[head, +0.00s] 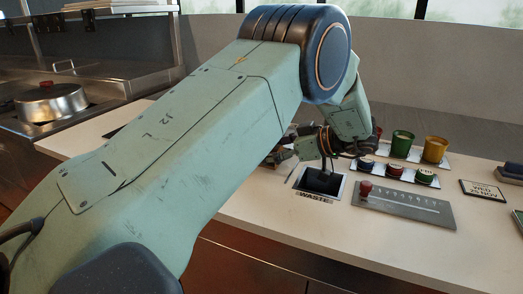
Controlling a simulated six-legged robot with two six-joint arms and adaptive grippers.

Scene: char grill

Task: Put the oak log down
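My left arm reaches in from the left across the counter (300,236). My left gripper (284,153) is small and partly hidden behind the arm, just left of the square waste opening (320,182). Whether its fingers are open or shut cannot be made out. I cannot clearly identify an oak log. Any log near the gripper would be hidden or too small to tell. My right gripper is not in view.
Green (402,144) and amber (435,149) cups stand at the back, behind a row of round-topped items (395,172). A metal slider panel (404,205) lies in front. A sign plate (483,190) and dark block (511,172) are right. A lidded pot (50,103) is left.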

